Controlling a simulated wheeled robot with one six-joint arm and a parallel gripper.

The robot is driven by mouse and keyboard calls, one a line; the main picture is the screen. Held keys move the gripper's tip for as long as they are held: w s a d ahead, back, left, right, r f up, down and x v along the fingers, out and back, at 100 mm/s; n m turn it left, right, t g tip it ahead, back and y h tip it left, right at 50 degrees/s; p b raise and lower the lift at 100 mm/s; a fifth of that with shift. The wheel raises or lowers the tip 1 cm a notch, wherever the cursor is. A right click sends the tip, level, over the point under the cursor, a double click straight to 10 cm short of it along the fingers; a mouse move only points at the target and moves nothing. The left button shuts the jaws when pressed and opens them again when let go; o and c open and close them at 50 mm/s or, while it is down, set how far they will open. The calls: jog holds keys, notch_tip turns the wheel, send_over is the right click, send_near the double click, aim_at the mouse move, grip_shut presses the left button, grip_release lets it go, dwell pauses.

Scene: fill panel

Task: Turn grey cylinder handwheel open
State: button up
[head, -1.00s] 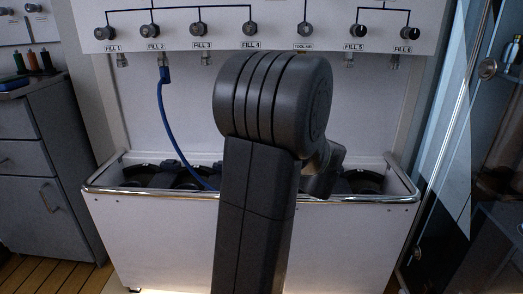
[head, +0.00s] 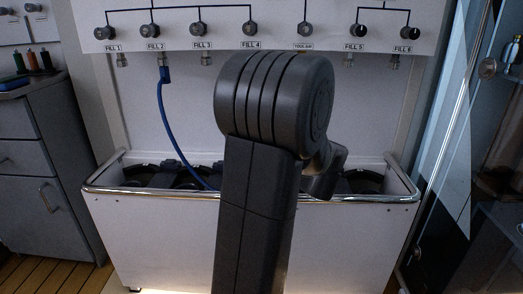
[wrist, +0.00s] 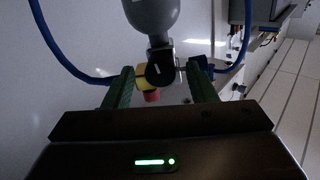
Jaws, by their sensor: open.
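In the wrist view, a grey cylinder (wrist: 152,14) enters from the top edge, its neck ending in a dark valve (wrist: 160,67). My gripper (wrist: 163,73) is open, with its two green fingers on either side of the valve. A yellow part (wrist: 144,84) and a red knob-like part (wrist: 152,96) show at the valve between the fingers. I cannot tell which part is the handwheel or whether a finger touches it. In the head view, my own arm hides the gripper, and dark cylinder tops (head: 362,182) sit partly hidden in the white bin.
A blue hose (wrist: 62,68) loops beside the valve in the wrist view. In the head view the blue hose (head: 163,110) hangs from FILL 2 into the white bin (head: 150,235), which has a metal rail. The fill panel (head: 280,18) with several knobs stands behind. A grey cabinet (head: 40,170) stands left.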

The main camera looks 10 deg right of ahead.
jog(key=p+v, duration=0.2)
jog(key=v, duration=1.1)
jog(key=shift+s, duration=0.15)
jog(key=shift+f, duration=0.1)
jog(key=b+x, duration=0.2)
jog(key=x, duration=1.1)
jog(key=shift+w, duration=0.4)
jog(key=shift+a, duration=0.1)
